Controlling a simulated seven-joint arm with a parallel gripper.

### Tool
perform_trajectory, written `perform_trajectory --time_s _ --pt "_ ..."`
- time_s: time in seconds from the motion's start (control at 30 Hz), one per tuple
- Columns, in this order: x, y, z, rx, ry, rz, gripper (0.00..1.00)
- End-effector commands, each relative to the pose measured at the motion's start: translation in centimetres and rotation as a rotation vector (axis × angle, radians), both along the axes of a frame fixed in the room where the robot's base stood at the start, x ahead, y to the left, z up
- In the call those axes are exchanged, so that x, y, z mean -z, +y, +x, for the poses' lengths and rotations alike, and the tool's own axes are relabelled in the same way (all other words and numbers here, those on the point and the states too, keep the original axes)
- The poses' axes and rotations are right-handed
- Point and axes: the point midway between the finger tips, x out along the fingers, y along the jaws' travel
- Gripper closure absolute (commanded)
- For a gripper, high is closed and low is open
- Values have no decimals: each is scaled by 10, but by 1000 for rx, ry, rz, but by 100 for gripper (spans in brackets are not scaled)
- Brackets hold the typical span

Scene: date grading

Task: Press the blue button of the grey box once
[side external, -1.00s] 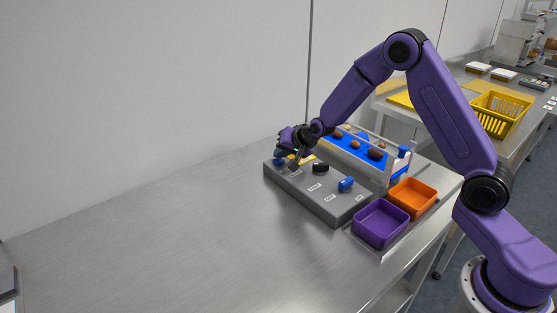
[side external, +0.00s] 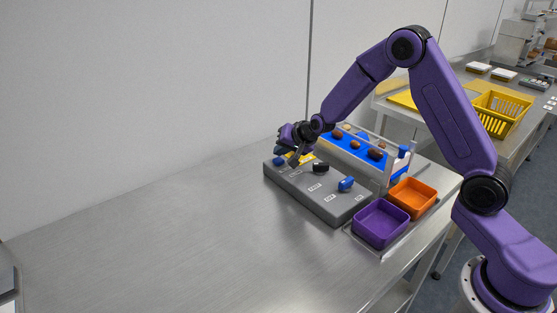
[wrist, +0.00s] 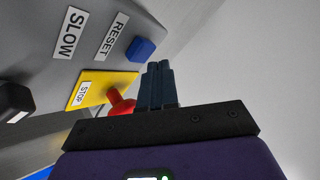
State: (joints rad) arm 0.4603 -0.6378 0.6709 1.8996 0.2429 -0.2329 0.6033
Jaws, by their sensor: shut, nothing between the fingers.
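The grey box (side external: 312,195) lies on the steel table, and its top fills the upper left of the wrist view (wrist: 100,60). The blue button (wrist: 140,49) is square and sits beside the RESET label; in the side view it is at the far left end of the box (side external: 279,161). My gripper (wrist: 158,68) is shut and empty.
A red stop button (wrist: 122,103) on a yellow plate (wrist: 103,88) is close beside my fingers. A black knob (side external: 320,168) and a blue knob (side external: 346,184) are farther along the box. A conveyor with dates (side external: 355,145), a purple tray (side external: 380,240) and an orange tray (side external: 412,210) stand nearby.

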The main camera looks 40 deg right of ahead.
Motion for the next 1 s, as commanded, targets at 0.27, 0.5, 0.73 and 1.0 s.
perform_trajectory --time_s 0.27,0.5,0.73,1.0 --pt "-3 -1 0 1 -1 0 100" --pt "-11 -1 1 1 -2 0 100" --pt "-31 0 0 1 -4 0 100" --pt "-51 0 0 1 -2 0 100"
